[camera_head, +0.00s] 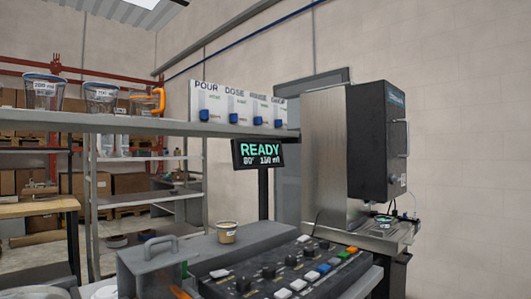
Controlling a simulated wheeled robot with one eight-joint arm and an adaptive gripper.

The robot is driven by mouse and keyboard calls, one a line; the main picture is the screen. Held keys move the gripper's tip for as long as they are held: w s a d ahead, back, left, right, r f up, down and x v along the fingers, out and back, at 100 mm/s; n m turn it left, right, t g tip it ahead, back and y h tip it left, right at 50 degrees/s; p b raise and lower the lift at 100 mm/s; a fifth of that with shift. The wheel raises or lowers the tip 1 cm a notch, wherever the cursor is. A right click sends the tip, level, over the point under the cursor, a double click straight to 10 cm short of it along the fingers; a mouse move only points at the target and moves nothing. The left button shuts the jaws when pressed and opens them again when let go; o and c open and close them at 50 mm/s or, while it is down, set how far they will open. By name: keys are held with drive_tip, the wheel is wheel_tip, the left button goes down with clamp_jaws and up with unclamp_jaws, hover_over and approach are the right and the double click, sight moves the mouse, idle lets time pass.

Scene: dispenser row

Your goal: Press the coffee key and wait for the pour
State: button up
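A dark key panel (255,289) lies in the lower middle, with rows of black, white, blue, green and orange keys. The key labels are too small to read, so I cannot tell which one is the coffee key. A display (258,154) on a post behind the panel reads READY, with a smaller line of numbers ending in ml. A tall steel and black machine (377,142) stands at the right. A small cup-like container (227,232) with a tan band stands on the grey ledge behind the panel. My gripper is not in view.
A grey box with a handle (150,265) stands left of the panel. A shelf (150,126) above carries several measuring cups (101,97) and a board with blue sliders (238,106). A side tray (385,230) with small items sits under the machine. A wooden table (38,207) is at the left.

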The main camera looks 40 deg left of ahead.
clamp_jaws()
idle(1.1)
